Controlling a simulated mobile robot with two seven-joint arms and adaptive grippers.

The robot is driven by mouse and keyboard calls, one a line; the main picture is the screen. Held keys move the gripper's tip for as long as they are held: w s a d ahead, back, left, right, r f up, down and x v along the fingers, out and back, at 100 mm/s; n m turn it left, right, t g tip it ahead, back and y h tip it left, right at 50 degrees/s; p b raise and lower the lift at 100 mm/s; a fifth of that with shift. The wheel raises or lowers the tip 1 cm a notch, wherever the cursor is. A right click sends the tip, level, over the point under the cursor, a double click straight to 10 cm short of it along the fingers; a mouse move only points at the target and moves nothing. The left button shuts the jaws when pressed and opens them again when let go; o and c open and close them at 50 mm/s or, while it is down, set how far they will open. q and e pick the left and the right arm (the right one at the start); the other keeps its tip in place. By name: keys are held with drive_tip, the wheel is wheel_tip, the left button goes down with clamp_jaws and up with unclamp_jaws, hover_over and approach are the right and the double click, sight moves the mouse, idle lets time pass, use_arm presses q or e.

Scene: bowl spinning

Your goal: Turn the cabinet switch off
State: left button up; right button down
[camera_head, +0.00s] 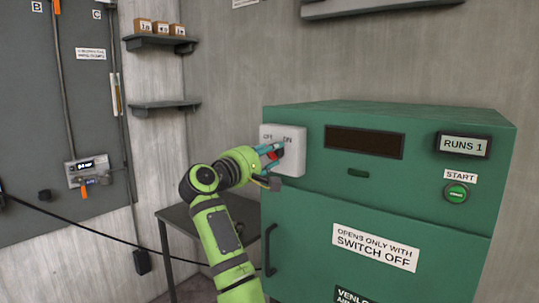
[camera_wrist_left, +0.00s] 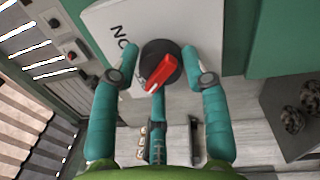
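The cabinet switch is a round black knob with a red pointer (camera_wrist_left: 158,72) on a pale plate (camera_wrist_left: 110,20). In the head view the plate (camera_head: 294,167) is on the green cabinet's front left, with OFF on its left and ON on its right. My left gripper (camera_head: 277,154) is at the switch and hides part of it. In the left wrist view its teal fingers (camera_wrist_left: 160,52) stand apart on both sides of the knob, with small gaps visible. I cannot tell which label the pointer faces. My right gripper is not in view.
The green cabinet (camera_head: 385,222) has a dark handle (camera_head: 269,250), a display window (camera_head: 364,142) and a green START button (camera_head: 456,192). A grey table (camera_head: 176,216) stands to its left. Shelves and a grey wall panel are further left.

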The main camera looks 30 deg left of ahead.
use_arm(q)
drive_tip(key=shift+o, duration=0.4)
drive_tip(key=shift+a, duration=0.1)
drive_tip(key=shift+f, duration=0.1)
drive_tip(key=shift+s, duration=0.15)
drive_tip(key=s, duration=1.1)
drive_tip(key=shift+s+a+f, duration=0.35)
drive_tip(key=shift+a+f, duration=0.05)
drive_tip(key=shift+a, duration=0.05)
